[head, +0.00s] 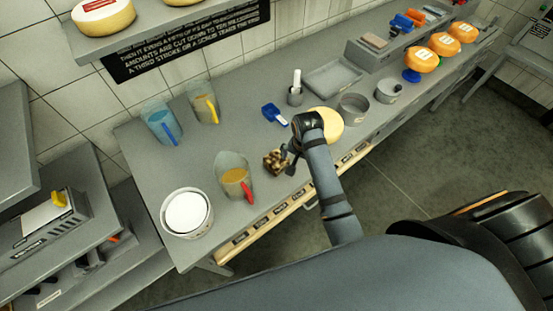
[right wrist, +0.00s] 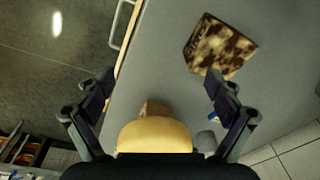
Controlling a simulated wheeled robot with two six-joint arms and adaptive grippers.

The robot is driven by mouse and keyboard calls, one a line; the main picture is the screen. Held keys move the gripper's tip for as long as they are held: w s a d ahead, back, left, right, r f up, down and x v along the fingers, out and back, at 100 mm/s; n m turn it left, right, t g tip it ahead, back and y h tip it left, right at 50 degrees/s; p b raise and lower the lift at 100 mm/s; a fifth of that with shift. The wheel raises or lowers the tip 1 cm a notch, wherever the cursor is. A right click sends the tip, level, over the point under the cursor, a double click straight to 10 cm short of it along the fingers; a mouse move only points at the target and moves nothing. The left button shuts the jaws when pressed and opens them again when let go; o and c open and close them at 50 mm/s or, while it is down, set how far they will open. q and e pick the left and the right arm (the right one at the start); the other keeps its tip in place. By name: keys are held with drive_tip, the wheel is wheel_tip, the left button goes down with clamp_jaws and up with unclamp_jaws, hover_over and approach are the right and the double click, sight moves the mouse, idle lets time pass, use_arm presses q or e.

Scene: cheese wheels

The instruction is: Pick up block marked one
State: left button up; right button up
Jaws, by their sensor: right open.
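A small cluster of brown, patterned blocks (head: 273,161) sits on the grey table near its front edge. No number on them can be read. My right gripper (head: 290,153) is just to the right of the blocks. In the right wrist view, my right gripper (right wrist: 158,84) is open with nothing between its fingertips. A brown and cream mottled block (right wrist: 221,46) lies beyond the right fingertip. A small tan block (right wrist: 154,108) shows partly behind a rounded yellow thing (right wrist: 153,136) low in the picture. My left gripper is not in view.
A jug with a red handle (head: 235,177) stands left of the blocks, and a white tub (head: 186,212) is farther left. A blue scoop (head: 274,114) lies behind. A pale cheese wheel (head: 328,122) is partly hidden by my arm, beside a grey pot (head: 353,108).

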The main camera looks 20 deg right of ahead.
sight(276, 158)
drive_tip(key=w+a+r+m, duration=0.1)
drive_tip(key=w+a, duration=0.1)
drive_tip(key=w+a+r+m+g, duration=0.1)
drive_tip(key=w+a+m, duration=0.1)
drive_tip(key=w+a+r+m, duration=0.1)
drive_tip(key=w, duration=0.2)
drive_tip(key=shift+a+r+m, duration=0.15)
drive_tip(key=shift+a+m, duration=0.15)
drive_tip(key=shift+a, duration=0.1)
wheel_tip(276, 158, down, 4)
drive_tip(key=shift+s+d+f+p, duration=0.1)
drive_tip(key=shift+s+f+p, duration=0.1)
drive_tip(key=shift+p, duration=0.45)
drive_tip(key=shift+w+f, duration=0.15)
drive_tip(key=shift+f, duration=0.45)
drive_tip(key=f, duration=0.1)
drive_tip(key=f+p, duration=0.2)
drive_tip(key=f, duration=0.1)
drive_tip(key=shift+s, duration=0.35)
drive_tip(key=shift+f, duration=0.45)
drive_tip(key=shift+a, duration=0.2)
drive_tip(key=c, duration=1.3)
